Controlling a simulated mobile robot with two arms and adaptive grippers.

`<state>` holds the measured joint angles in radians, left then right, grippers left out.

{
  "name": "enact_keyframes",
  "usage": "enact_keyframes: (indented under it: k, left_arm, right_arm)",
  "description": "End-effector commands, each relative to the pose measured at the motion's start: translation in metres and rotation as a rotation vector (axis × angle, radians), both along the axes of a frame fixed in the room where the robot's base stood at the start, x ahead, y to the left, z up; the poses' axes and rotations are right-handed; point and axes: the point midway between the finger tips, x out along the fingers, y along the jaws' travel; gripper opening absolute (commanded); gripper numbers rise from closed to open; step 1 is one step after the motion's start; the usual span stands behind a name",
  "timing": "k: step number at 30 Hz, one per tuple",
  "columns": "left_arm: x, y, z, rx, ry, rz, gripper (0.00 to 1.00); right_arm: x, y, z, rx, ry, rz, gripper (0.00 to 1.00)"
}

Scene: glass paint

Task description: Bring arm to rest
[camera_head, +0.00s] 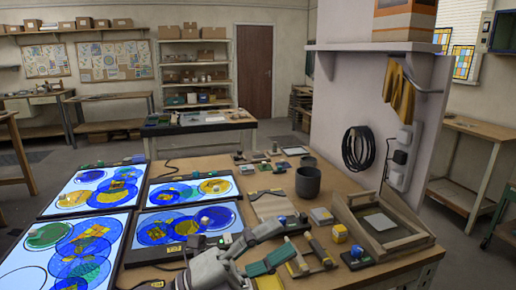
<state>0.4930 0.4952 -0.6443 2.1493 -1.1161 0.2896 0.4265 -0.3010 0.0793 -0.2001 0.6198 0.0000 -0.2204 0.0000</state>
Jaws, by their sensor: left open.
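My left gripper (293,238) reaches in over the front of the wooden workbench (222,172), low in the middle of the picture. Its grey wrist is at the bottom edge and its dark green fingers are spread apart, pointing right. I see nothing held between them. Small tools and blocks lie around the fingertips; whether the fingers touch any of them I cannot tell. My right gripper does not show.
Lit panels (17,252) with blue and yellow glass discs cover the bench's left. A dark grey cup (308,182), a small yellow-and-white block (339,233) and a wooden-framed tray (421,238) stand to the right. A white partition (335,105) rises behind the tray.

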Motion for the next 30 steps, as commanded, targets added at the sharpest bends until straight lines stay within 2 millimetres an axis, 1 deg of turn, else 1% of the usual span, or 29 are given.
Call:
enact_keyframes:
  k: [1,2,3,5,6,8,9,11,12,14,15,17,18,19,21,23,24,26,27,30]
  left_arm:
    - [0.011,0.018,0.003,-0.139,0.107,0.074,0.55]
    - [0.020,0.031,0.004,-0.214,0.170,0.125,0.55]
    - [0.031,0.050,0.000,-0.307,0.258,0.196,0.55]
    - [0.048,0.080,-0.015,-0.431,0.403,0.312,0.55]
    - [0.058,0.100,-0.032,-0.502,0.507,0.393,0.55]
    - [0.067,0.131,-0.065,-0.592,0.671,0.518,0.55]
    - [0.070,0.149,-0.090,-0.637,0.779,0.599,0.55]
    - [0.067,0.172,-0.130,-0.684,0.938,0.714,0.55]
    - [0.061,0.185,-0.157,-0.707,1.042,0.787,0.55]
    - [0.048,0.202,-0.198,-0.723,1.197,0.889,0.55]
    - [0.035,0.210,-0.223,-0.727,1.297,0.950,0.55]
    - [0.013,0.220,-0.258,-0.720,1.440,1.034,0.55]
    - [-0.002,0.224,-0.278,-0.709,1.527,1.083,0.55]
    - [-0.014,0.227,-0.292,-0.700,1.587,1.116,0.55]
    - [-0.041,0.230,-0.317,-0.673,1.714,1.178,0.55]
    - [-0.063,0.232,-0.336,-0.647,1.812,1.223,0.55]
    - [-0.077,0.233,-0.346,-0.627,1.873,1.249,0.55]
    - [-0.099,0.233,-0.359,-0.596,1.958,1.283,0.55]
    - [-0.113,0.233,-0.366,-0.576,2.014,1.303,0.55]
    - [-0.147,0.231,-0.381,-0.518,2.143,1.346,0.55]
  right_arm:
    - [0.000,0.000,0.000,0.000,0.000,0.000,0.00]
    - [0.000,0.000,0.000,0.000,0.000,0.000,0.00]
    - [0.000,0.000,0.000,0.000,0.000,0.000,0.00]
    - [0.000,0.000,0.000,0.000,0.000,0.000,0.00]
    - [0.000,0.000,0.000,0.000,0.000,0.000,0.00]
    - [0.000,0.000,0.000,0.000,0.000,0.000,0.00]
    - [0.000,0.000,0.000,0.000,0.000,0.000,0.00]
    - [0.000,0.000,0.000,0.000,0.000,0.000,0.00]
    - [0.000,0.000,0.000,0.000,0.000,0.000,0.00]
    - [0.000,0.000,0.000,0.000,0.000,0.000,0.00]
    - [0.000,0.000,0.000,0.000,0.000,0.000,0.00]
    - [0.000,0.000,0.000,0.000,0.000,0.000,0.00]
    - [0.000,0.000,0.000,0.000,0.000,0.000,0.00]
    - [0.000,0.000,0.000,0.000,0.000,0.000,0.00]
    - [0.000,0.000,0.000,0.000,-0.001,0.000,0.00]
    - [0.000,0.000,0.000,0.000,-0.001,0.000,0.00]
    - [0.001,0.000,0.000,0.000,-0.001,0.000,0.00]
    - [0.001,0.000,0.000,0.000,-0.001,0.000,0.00]
    - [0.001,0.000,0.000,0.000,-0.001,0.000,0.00]
    - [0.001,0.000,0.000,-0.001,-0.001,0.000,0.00]
